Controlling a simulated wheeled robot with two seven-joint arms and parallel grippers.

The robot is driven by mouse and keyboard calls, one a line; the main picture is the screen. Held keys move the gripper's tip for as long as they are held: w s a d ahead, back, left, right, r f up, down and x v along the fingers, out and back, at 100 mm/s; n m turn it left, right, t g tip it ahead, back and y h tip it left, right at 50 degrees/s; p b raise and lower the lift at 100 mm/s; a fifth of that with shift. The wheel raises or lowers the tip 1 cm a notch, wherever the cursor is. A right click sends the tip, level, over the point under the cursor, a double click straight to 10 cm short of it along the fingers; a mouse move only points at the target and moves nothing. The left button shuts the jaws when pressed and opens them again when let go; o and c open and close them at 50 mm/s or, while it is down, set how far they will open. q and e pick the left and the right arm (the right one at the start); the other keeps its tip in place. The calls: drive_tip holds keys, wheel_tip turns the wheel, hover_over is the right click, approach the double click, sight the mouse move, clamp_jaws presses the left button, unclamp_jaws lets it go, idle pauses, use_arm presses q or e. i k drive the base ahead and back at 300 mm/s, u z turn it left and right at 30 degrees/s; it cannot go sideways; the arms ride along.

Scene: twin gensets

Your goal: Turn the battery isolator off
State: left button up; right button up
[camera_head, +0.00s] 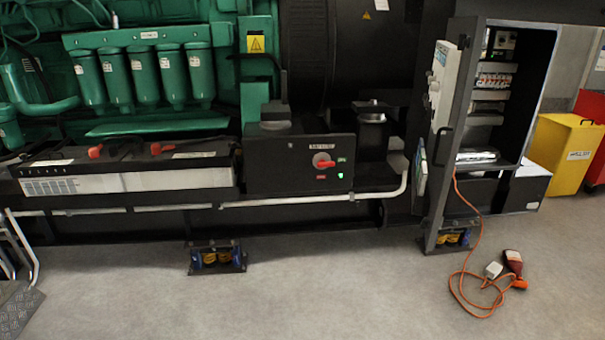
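The battery isolator (300,164) is a black box on the genset's base frame, near the middle of the head view. Its red rotary handle (323,161) sits on the front face, with the red grip lying roughly sideways. A small green light (340,176) glows at the lower right of the face, and a red label is below the handle. The label above the handle is too small to read. Neither of my grippers shows in this view.
Batteries with red terminal covers (125,180) stand left of the isolator. A pale pipe rail (330,200) runs below it. An open control cabinet (480,120) stands right, with an orange cable (457,270) trailing to the floor. The grey floor (330,285) in front is clear.

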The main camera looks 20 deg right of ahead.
sight(323, 164)
drive_tip(key=z, duration=0.85)
drive_tip(key=i, duration=1.55)
drive_tip(key=u, duration=0.7)
drive_tip(key=i, duration=0.65)
